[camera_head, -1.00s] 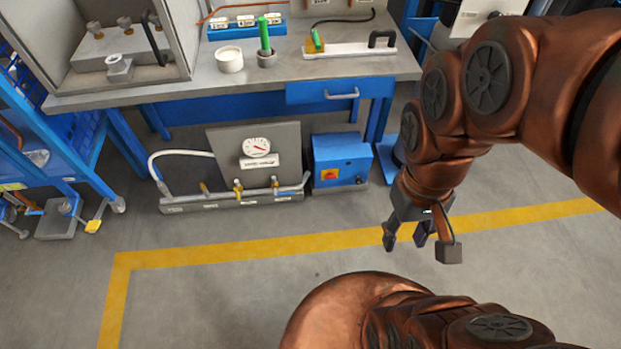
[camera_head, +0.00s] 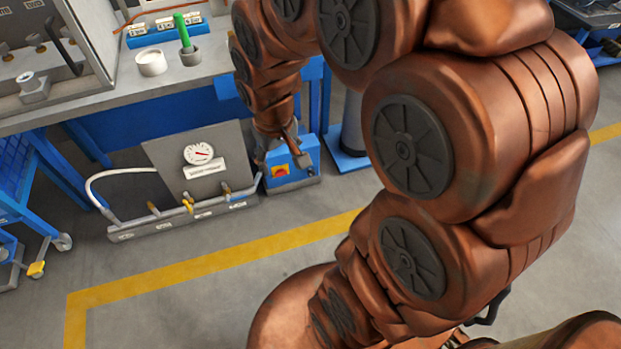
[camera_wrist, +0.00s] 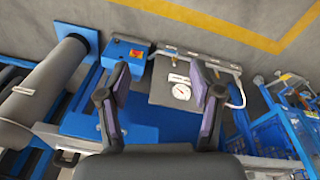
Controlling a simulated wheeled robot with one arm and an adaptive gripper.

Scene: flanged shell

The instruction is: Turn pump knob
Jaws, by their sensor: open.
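The pump is a blue box (camera_head: 305,165) on the floor beside the gauge panel. Its red knob on a yellow plate (camera_head: 279,171) shows on the front face. In the wrist view the blue box (camera_wrist: 122,50) is at the upper left, and the small red and yellow knob (camera_wrist: 137,54) is beyond my left finger. My gripper (camera_wrist: 158,84) is open and empty, its two fingers apart. In the head view it hangs at the blue box, partly covering the box's top and left; its fingertips are hard to make out and contact cannot be told.
A grey panel with a dial gauge (camera_head: 199,154) stands left of the box, with a pipe, yellow valves and a white hose. The workbench (camera_head: 110,95) is behind and above. A blue-footed grey column (camera_head: 352,135) stands right. Open floor lies in front.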

